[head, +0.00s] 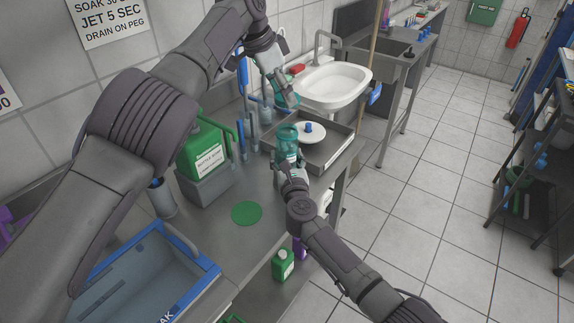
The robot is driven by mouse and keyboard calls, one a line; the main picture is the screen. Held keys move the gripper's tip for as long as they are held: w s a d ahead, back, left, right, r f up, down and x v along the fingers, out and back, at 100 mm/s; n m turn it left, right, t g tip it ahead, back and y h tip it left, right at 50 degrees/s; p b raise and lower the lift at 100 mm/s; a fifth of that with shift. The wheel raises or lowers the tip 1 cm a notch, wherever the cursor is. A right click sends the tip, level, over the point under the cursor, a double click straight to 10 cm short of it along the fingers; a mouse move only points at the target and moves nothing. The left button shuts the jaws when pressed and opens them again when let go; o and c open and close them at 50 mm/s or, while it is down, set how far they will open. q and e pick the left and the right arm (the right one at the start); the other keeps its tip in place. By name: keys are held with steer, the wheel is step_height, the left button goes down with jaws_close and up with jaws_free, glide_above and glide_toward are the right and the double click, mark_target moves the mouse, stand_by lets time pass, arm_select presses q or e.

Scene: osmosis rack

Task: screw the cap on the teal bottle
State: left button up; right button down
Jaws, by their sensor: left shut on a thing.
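The teal bottle (287,135) is upright near the front edge of the metal bench, beside a shallow tray. My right gripper (289,164) is at its lower part, and the wrist hides that part. I cannot tell whether its fingers are closed on it. My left gripper (284,98) comes down from above, a little behind and above the bottle in the picture. It is shut on a small teal thing, probably the cap, mostly hidden by the fingers. The held piece and the bottle look apart.
The shallow metal tray (338,153) holds a white disc with a blue knob (309,128). A white sink (336,85) is behind. A green jug (202,150) stands left in a grey holder. A green round mat (246,213) and a blue-rimmed basin (190,247) are nearer.

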mark_target(280, 98)
arm_select(q)
steer(key=shift+f, duration=2.5)
steer(key=shift+f, duration=0.85)
steer(key=shift+f, duration=0.55)
steer(key=o, duration=0.7)
steer(key=shift+r, duration=2.3)
